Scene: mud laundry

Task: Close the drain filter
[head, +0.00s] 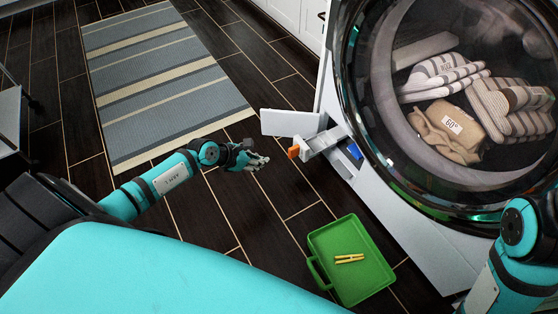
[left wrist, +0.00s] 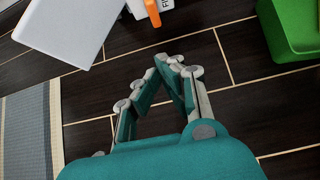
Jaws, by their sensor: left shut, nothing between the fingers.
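The drain filter (head: 318,141) sticks out of the washer's lower front in the head view, a white body with an orange end piece (head: 293,152). A white flap (head: 289,122) stands open beside it. In the left wrist view the flap (left wrist: 75,30), the orange piece (left wrist: 152,12) and part of the lettered white filter (left wrist: 167,6) show at the top, cut off by the edge. My left gripper (head: 261,161) is shut and empty, left of the orange piece and apart from it; its fingertips meet in the left wrist view (left wrist: 177,66). My right gripper is out of view.
The washer (head: 400,222) with folded laundry behind its round door stands at right. A striped rug (head: 160,75) lies at upper left. Floor between rug and tray is clear.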

